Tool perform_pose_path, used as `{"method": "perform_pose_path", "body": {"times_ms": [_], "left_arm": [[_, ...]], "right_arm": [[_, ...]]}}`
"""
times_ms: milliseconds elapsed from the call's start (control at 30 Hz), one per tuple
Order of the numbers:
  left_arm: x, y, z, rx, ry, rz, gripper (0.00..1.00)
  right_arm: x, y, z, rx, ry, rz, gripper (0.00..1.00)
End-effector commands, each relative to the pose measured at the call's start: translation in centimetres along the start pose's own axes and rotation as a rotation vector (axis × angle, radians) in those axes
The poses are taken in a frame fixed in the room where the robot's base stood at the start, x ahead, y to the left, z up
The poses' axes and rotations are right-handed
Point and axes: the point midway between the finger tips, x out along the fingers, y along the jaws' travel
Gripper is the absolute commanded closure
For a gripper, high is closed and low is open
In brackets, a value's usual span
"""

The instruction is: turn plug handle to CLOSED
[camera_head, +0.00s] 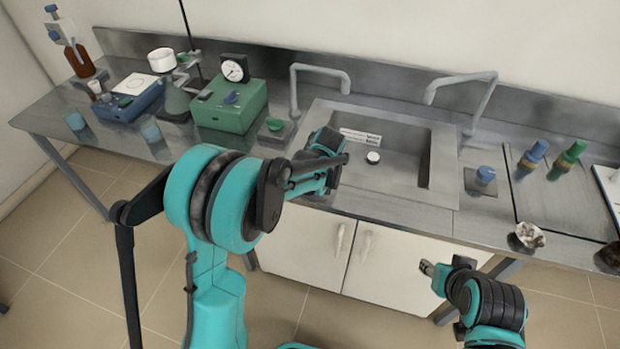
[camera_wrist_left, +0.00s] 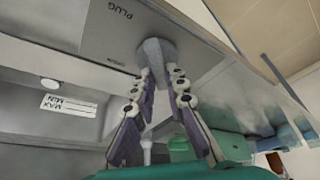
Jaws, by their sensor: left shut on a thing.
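The grey plug handle (camera_wrist_left: 154,54) sits on the steel front rim of the sink, beside the printed word PLUG (camera_wrist_left: 121,9). A smaller word beside the handle is too small to read surely. My left gripper (camera_wrist_left: 160,72) has its fingertips on either side of the handle and is shut on it. In the head view my left gripper (camera_head: 325,160) is at the sink's front left, and my arm hides the handle. A round white drain piece (camera_head: 372,157) lies in the sink (camera_head: 405,165). My right gripper (camera_head: 432,268) hangs before the cabinet, away from the sink; its jaws are unclear.
Two faucets (camera_head: 318,69) (camera_head: 460,79) stand behind the sink. A green box with a gauge (camera_head: 230,106) and a blue device (camera_head: 130,102) stand left. White cabinet doors (camera_head: 375,265) are below the sink.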

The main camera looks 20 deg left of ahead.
Motion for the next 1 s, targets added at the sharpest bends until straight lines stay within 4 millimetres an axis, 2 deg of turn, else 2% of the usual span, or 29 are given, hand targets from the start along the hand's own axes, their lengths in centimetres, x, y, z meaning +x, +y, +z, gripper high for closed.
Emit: {"method": "perform_pose_path", "body": {"times_ms": [600,1000], "left_arm": [[-0.04,0.04,0.02,-0.518,-0.001,-0.215,1.0],[-0.03,-0.02,0.05,-0.71,-0.002,-0.294,1.0]], "right_arm": [[-0.53,0.0,-0.38,0.0,0.0,0.0,0.6],[-0.73,0.0,-0.52,0.0,0.0,0.0,0.6]]}}
